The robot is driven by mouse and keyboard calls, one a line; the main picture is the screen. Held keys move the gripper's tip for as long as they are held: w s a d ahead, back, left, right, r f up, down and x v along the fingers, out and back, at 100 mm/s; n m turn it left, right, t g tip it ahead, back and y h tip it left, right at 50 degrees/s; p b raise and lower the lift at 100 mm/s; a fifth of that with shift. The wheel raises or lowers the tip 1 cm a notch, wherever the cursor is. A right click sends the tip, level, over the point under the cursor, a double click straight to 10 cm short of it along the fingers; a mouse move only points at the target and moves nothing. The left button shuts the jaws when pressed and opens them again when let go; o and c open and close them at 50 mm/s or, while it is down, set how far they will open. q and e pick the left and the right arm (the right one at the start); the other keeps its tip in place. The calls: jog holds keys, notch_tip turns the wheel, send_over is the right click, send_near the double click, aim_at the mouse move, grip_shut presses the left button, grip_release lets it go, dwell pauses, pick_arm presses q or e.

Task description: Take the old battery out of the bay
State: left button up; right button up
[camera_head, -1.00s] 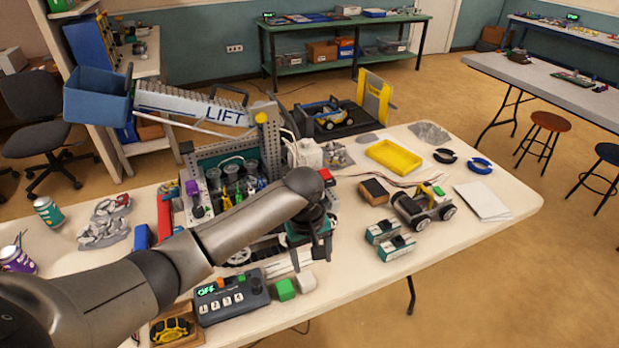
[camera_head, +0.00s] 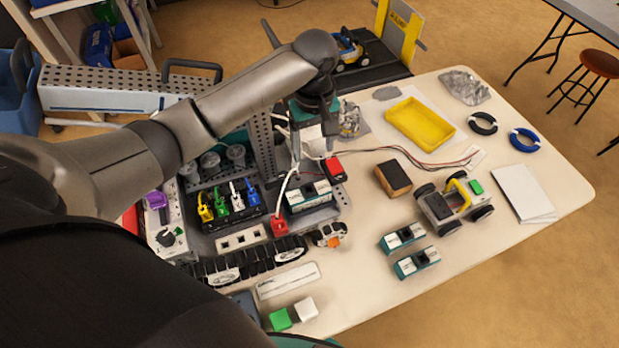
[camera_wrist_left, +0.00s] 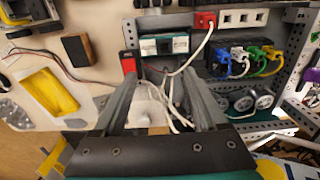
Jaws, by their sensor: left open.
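The old battery (camera_head: 309,196), a teal block with black and white on top, sits in the bay of the tracked robot (camera_head: 335,212). In the left wrist view the battery (camera_wrist_left: 163,45) lies beyond my fingertips. A red plug (camera_head: 279,226) on a white cable is beside it, and it also shows in the left wrist view (camera_wrist_left: 205,21). My left gripper (camera_head: 314,146) is open and empty, behind and above the battery, apart from it. Its two fingers (camera_wrist_left: 161,85) point towards the bay in the left wrist view. My right gripper is not in view.
Two similar batteries (camera_head: 402,237) (camera_head: 417,264) lie on the table to the right. A small red block (camera_head: 334,168) and several loose cables are close to the bay. A yellow tray (camera_head: 419,124), a brown-black block (camera_head: 393,179) and a small car (camera_head: 452,205) stand further right.

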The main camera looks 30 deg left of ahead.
pick_arm(q)
jog(key=b, duration=0.1)
send_over(309, 192)
jog(key=f, duration=0.6)
jog(key=d+f, duration=0.1)
jog(key=f, duration=0.2)
jog(key=shift+f, duration=0.45)
jog(key=f, duration=0.2)
jog(key=a+f+b, duration=0.1)
jog(key=f, duration=0.2)
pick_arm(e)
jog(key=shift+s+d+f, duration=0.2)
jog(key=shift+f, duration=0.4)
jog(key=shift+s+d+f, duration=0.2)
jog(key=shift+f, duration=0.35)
pick_arm(q)
jog(key=c, duration=0.6)
grip_shut()
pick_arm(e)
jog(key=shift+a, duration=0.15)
